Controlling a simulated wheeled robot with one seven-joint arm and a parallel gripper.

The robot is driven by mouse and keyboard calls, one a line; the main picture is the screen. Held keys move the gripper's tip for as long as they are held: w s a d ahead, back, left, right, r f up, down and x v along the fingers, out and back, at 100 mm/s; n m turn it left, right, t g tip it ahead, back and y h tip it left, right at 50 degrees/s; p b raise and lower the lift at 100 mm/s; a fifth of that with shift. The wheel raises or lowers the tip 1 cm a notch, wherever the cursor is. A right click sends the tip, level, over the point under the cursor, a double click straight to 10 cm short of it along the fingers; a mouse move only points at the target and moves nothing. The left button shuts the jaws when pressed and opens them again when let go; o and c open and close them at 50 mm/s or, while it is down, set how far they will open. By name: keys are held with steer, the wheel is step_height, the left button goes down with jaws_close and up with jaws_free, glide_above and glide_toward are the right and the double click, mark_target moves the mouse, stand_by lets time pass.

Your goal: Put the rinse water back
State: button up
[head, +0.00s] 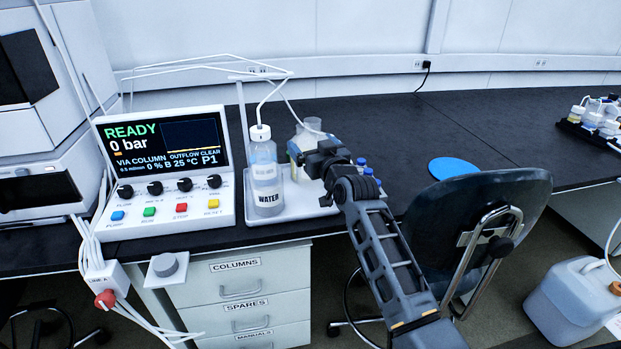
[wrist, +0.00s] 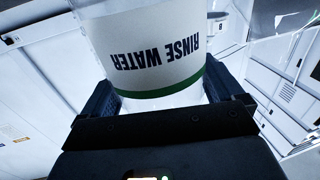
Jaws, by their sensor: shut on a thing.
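My gripper (wrist: 160,100) is shut on the rinse water bottle (wrist: 155,45), with a finger on each side of it. Its white label reads RINSE WATER, upside down in the wrist view, with a green band along one edge. In the head view my gripper (head: 318,158) is over the white tray (head: 285,214), and a pale bottle (head: 308,134) shows partly behind it. I cannot tell whether the held bottle touches the tray. A bottle labelled WATER (head: 266,172), with a white cap and tubing, stands upright at the tray's left.
The control panel (head: 165,170) is left of the tray. Small blue-capped bottles (head: 364,167) are right of my gripper. A blue disc (head: 453,168) lies on the dark bench (head: 420,130), with clear bench behind it. A chair (head: 480,220) stands at the front right.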

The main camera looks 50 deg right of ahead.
steer(key=shift+f+b, duration=0.6)
steer(key=shift+f, duration=2.55)
steer(key=shift+f, duration=0.15)
steer(key=o, duration=1.3)
